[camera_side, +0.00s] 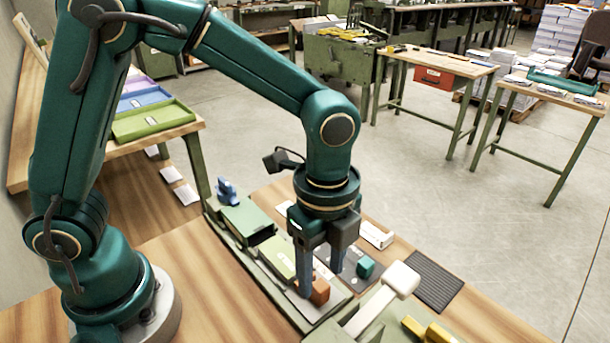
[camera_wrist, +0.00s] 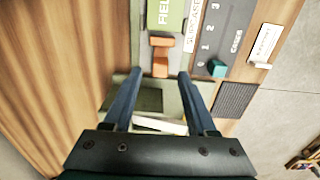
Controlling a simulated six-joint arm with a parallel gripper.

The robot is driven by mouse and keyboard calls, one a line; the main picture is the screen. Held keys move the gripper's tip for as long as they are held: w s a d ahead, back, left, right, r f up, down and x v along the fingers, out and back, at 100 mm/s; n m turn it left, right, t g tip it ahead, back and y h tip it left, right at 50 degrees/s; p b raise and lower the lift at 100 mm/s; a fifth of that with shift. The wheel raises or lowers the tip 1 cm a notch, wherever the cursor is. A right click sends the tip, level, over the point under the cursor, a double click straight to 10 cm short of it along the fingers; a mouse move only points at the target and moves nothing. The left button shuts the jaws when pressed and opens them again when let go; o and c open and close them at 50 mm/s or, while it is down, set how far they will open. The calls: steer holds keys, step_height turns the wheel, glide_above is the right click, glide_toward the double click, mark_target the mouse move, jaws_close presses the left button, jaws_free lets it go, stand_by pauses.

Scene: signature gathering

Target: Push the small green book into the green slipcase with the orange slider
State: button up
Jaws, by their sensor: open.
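The orange slider (camera_side: 320,292) stands in a channel at the near end of the light green book (camera_side: 274,260). In the wrist view the slider (camera_wrist: 161,58) is T-shaped and lies just ahead of and between my fingertips. The green book (camera_wrist: 166,14) shows large white letters and lies beyond it. The green slipcase (camera_side: 247,217), with a dark open mouth facing the book, stands at the far end of the channel; the wrist view does not show it. My gripper (camera_side: 318,282) points down, its blue fingers open on either side of the slider; contact is unclear. The gripper (camera_wrist: 160,74) holds nothing.
A grey panel (camera_wrist: 228,32) with numbers and a teal knob (camera_wrist: 217,68) lies right of the channel. A white-headed handle (camera_side: 402,278), yellow pieces (camera_side: 428,330) and a dark ridged mat (camera_side: 434,278) are near. A blue piece (camera_side: 227,190) stands behind the slipcase.

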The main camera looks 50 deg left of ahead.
steer(key=shift+f, duration=1.15)
steer(key=shift+c, duration=0.3)
jaws_close()
steer(key=shift+r, duration=0.1)
